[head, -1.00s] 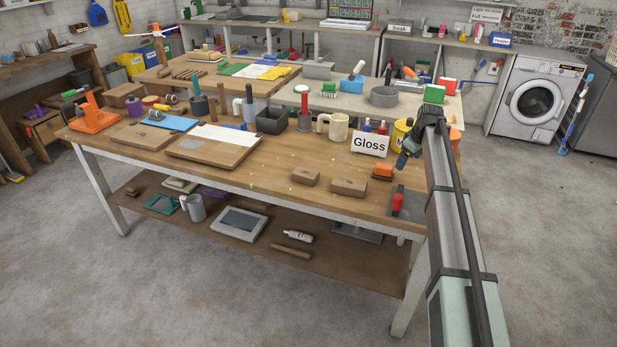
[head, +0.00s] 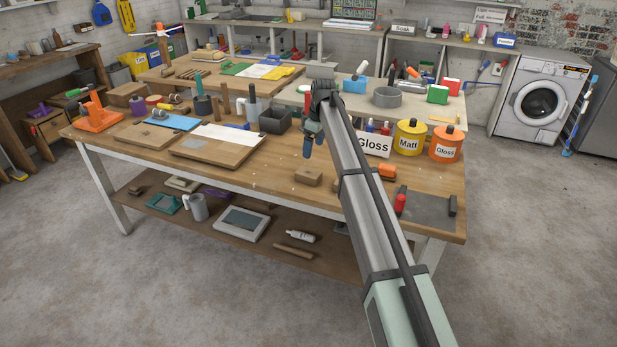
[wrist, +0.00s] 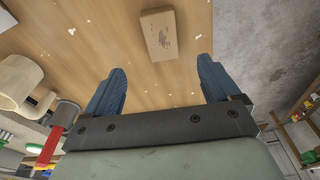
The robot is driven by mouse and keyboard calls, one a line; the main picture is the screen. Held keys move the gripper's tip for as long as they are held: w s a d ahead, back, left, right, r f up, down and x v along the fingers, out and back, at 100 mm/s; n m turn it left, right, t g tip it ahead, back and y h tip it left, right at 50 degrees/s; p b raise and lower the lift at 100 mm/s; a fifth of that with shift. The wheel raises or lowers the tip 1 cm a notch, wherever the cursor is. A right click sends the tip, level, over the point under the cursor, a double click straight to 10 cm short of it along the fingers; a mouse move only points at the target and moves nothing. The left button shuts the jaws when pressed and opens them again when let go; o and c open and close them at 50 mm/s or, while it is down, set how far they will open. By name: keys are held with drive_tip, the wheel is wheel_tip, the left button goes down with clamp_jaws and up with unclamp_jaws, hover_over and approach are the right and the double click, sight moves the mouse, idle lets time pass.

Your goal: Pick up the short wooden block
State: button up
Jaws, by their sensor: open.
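A small wooden block (head: 308,177) lies flat near the front edge of the workbench, just left of my arm. One wooden block with dark marks on top shows in the wrist view (wrist: 160,33), ahead of the fingertips; it is probably the same one. A second, slightly longer block seen earlier is now hidden behind my arm. My gripper (head: 312,143) is above the bench, behind the small block in the head view. In the wrist view its two blue fingers (wrist: 160,72) are wide apart, with only bare bench between them.
The Gloss sign (head: 374,145), yellow tin (head: 409,138) and orange tin (head: 445,146) stand right of my arm. A mug (wrist: 16,82) is at left in the wrist view. Bench around the block is mostly clear.

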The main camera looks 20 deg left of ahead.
sight(309, 172)
drive_tip(key=f, duration=0.4)
drive_tip(key=a+f, duration=0.1)
drive_tip(key=f, duration=0.3)
drive_tip(key=a+f, duration=0.1)
drive_tip(key=f, duration=0.3)
drive_tip(key=shift+f, duration=0.25)
drive_tip(key=shift+f, duration=0.15)
drive_tip(key=c, duration=1.1)
